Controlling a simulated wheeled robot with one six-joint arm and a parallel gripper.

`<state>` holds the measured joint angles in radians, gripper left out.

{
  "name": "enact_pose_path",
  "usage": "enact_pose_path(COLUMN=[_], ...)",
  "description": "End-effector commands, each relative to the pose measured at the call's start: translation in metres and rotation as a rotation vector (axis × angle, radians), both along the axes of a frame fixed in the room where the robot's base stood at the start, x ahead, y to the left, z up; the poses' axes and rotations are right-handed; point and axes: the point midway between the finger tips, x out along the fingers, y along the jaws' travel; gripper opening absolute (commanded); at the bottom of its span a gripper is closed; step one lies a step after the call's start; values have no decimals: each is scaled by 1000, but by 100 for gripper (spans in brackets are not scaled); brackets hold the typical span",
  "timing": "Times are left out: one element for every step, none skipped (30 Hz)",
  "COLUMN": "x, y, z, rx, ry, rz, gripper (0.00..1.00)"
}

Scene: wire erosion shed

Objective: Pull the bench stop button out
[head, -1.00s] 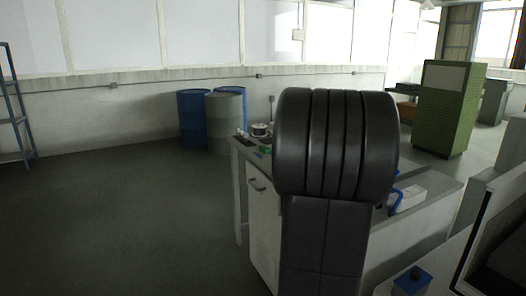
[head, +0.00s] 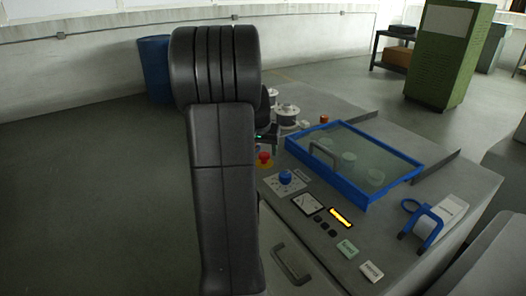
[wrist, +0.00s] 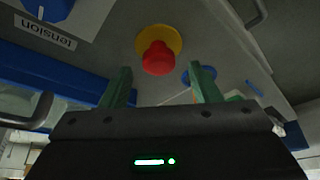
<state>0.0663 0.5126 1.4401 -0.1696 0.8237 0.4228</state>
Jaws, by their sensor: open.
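The bench stop button is a red mushroom head (head: 264,157) on a yellow base, just right of my arm in the head view. In the wrist view the red button (wrist: 158,60) and its yellow collar show at upper middle. My gripper (wrist: 160,69) is open, its two green fingers to the left and right of the button in that view. The fingers do not visibly touch it, and the gap in depth is hard to judge. In the head view my arm hides much of the gripper.
A blue knob (head: 286,177) sits close to the button; the wrist view shows a "tension" label (wrist: 45,33). A blue-framed clear lid (head: 352,160) covers the bench middle. White spools (head: 286,114) stand behind. A cabinet handle (head: 291,264) juts from the bench front.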

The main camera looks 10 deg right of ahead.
Motion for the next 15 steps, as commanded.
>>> enact_pose_path(x=[2,3,4,5,5,6,6,7,7,7,7,7,7,7,7], y=[-1,-2,-2,-2,-2,-3,-3,-3,-3,-3,-3,-3,-3,-3,-3], z=[-5,-8,-11,-13,-14,-15,-16,-16,-17,-17,-17,-17,-17,-17,-17], rx=[0,0,0,0,0,0,0,0,-1,-1,-1,-1,-1,-1,-1], ry=[1,0,1,1,0,-1,-1,-1,-2,-2,-2,-2,-2,-2,-2], rz=[0,0,0,0,0,0,0,0,0,0,0,0,0,0,0], gripper=[56,56,56,56,56,56,56,56,56,56,56,56,56,56,54])
